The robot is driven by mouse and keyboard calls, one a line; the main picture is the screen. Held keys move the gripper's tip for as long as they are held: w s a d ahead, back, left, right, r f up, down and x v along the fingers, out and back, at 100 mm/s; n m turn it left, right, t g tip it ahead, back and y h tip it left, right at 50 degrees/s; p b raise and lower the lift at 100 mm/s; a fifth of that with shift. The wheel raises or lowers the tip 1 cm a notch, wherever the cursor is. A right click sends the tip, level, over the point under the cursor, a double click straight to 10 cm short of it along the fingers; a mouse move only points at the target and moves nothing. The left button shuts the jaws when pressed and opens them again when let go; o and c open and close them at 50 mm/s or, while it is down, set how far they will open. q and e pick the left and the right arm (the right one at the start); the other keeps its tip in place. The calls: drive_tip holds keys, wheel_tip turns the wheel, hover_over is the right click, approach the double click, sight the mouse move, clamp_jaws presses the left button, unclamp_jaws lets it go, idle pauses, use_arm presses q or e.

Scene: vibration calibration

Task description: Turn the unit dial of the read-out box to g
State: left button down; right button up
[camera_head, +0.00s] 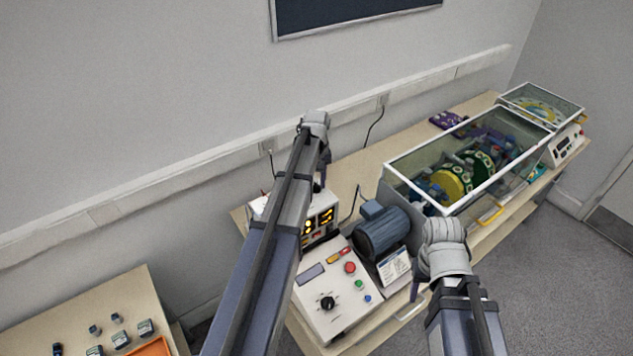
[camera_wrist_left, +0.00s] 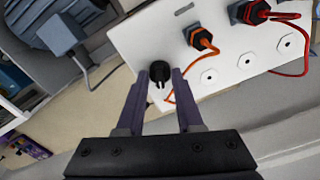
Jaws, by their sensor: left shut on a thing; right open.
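The read-out box (camera_head: 262,206) stands at the near left end of the long bench, with lit orange digits (camera_head: 326,217) on its front. My left arm covers much of it in the head view. In the left wrist view its white panel (camera_wrist_left: 235,68) carries a black dial (camera_wrist_left: 159,71). My left gripper (camera_wrist_left: 161,74) is shut on this dial, one finger on each side. The dial's unit marks cannot be read. My left gripper (camera_head: 321,184) is partly hidden behind its own wrist in the head view. My right gripper (camera_head: 416,292) is open and empty, near the bench's front edge.
An orange-cabled plug (camera_wrist_left: 200,38) and a red-cabled plug (camera_wrist_left: 252,13) sit beside the dial. A blue motor (camera_head: 382,231) and a control panel (camera_head: 312,295) with knob and buttons stand nearby. A glass-covered case (camera_head: 395,180) fills the bench rightward. A side table (camera_head: 135,290) is lower left.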

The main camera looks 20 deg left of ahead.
sight(317, 184)
use_arm(q)
drive_tip(key=shift+m, duration=1.6)
drive_tip(key=c, duration=0.5)
unclamp_jaws()
drive_tip(key=shift+c, duration=0.2)
drive_tip(key=shift+r, duration=0.1)
wheel_tip(317, 184, up, 8)
drive_tip(key=p, duration=0.8)
drive_tip(key=shift+f, duration=0.2)
